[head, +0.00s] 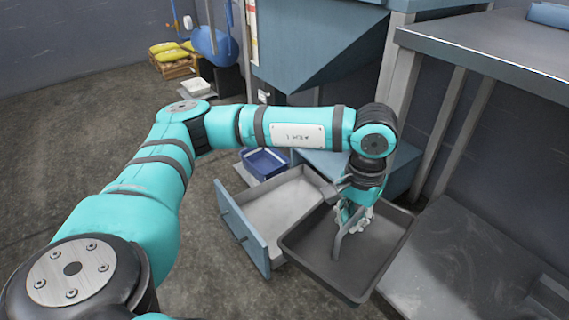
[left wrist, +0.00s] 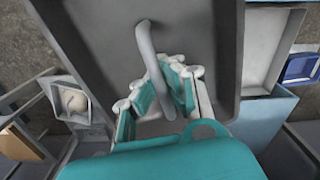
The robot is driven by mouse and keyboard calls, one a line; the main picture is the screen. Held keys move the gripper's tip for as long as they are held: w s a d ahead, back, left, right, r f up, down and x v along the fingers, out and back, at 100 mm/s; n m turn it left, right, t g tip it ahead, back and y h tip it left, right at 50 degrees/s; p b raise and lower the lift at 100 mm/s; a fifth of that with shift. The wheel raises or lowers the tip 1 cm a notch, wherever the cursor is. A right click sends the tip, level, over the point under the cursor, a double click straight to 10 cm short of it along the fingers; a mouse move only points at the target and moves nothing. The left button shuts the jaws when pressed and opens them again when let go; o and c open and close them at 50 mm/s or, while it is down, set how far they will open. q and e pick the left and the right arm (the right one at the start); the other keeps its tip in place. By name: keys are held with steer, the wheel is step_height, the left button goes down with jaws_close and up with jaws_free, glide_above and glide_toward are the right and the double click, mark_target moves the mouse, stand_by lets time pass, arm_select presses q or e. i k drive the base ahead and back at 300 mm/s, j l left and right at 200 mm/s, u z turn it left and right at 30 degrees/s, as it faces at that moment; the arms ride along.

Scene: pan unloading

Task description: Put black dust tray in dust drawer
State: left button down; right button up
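The black dust tray (head: 310,248) is a shallow dark rectangular pan with a grey bar handle (head: 340,238). My left gripper (head: 354,217) reaches down over the tray with its fingers closed around the handle. In the left wrist view the handle (left wrist: 145,38) passes between the fingers of my left gripper (left wrist: 166,75), above the tray floor (left wrist: 100,30). The dust drawer (head: 275,208) is pulled open and looks empty, with a blue front panel (head: 243,230). The tray overlaps the drawer's near right corner in the head view; the height gap cannot be told. My right gripper is not in view.
A blue tray (head: 265,163) lies behind the drawer. A grey metal table (head: 500,45) stands at the right, over a low flat grey surface (head: 460,255). A blue machine housing (head: 315,40) is above and behind. The floor left of the drawer is clear.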

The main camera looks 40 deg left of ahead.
mark_target(295, 219)
steer(key=j+z, duration=0.1)
steer(key=j, duration=0.4)
steer(key=k+j+z, duration=0.1)
steer(key=j, duration=0.4)
steer(key=k+j+z, duration=0.15)
steer(key=j, duration=0.35)
steer(key=i+j, duration=0.15)
steer(key=i+j+z, duration=0.1)
steer(key=j, duration=0.3)
steer(key=i+j+z, duration=0.1)
steer(key=i+j, duration=0.1)
steer(key=j, duration=0.05)
